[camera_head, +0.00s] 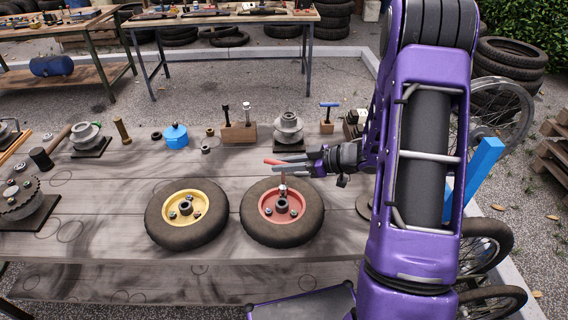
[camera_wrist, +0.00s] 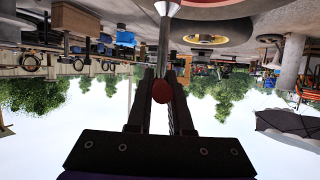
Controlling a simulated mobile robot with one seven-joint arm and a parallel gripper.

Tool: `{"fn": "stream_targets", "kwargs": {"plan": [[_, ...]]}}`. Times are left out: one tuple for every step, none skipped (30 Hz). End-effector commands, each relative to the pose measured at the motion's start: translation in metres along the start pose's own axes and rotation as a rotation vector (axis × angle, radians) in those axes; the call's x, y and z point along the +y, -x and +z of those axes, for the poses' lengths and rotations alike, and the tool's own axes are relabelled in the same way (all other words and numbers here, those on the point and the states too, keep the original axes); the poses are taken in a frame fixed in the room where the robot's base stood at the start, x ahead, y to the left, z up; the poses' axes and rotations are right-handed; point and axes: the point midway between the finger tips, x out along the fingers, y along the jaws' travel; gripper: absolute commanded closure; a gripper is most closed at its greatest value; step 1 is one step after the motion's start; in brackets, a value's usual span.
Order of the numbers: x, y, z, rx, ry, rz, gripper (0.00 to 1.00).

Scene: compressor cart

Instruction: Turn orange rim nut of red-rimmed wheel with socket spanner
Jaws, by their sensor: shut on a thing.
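The red-rimmed wheel (camera_head: 257,228) lies flat on the grey workbench. My gripper (camera_head: 283,164) is above its far side, shut on the socket spanner (camera_head: 283,184), whose metal shaft points down to the far part of the red rim. In the wrist view the spanner's red handle end (camera_wrist: 160,92) shows between the fingers of my gripper (camera_wrist: 167,85), and its shaft runs to a wide socket end at the top edge. Other small nuts show on the rim around the dark hub. I cannot make out the orange nut; whether the socket sits on it is unclear.
A yellow-rimmed wheel (camera_head: 162,228) lies close to the left. Behind stand a blue container (camera_head: 176,136), a wooden block with tools (camera_head: 238,133), a grey stepped part (camera_head: 288,129) and a blue-handled tool (camera_head: 329,110). The bench front is clear.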

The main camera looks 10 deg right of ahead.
Motion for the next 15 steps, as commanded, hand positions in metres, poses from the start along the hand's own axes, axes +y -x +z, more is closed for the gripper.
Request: {"fn": "stream_targets", "kwargs": {"plan": [[0.0001, 0.0000, -0.0004, 0.001, 0.001, 0.000, 1.00], [0.0001, 0.0000, -0.0003, 0.001, 0.001, 0.000, 1.00], [0.0001, -0.0001, -0.0002, 0.001, 0.001, 0.000, 1.00], [0.0001, -0.0002, 0.0001, 0.001, 0.000, 0.000, 1.00], [0.0001, -0.0004, 0.0004, 0.001, 0.001, 0.000, 1.00], [0.0001, -0.0006, 0.0010, 0.001, 0.000, 0.000, 1.00], [0.0001, -0.0008, 0.0016, 0.001, 0.000, 0.000, 1.00], [0.0001, -0.0011, 0.0022, 0.001, 0.000, 0.000, 1.00], [0.0001, -0.0015, 0.0031, 0.001, 0.000, 0.000, 1.00], [0.0001, -0.0018, 0.0039, 0.001, 0.000, 0.000, 1.00], [0.0001, -0.0022, 0.0046, 0.001, 0.000, 0.000, 1.00], [0.0001, -0.0025, 0.0056, 0.001, 0.000, 0.000, 1.00], [0.0001, -0.0029, 0.0064, 0.001, 0.000, 0.000, 1.00], [0.0001, -0.0032, 0.0070, 0.001, 0.000, 0.000, 1.00], [0.0001, -0.0035, 0.0080, 0.001, 0.000, 0.000, 1.00]]}}
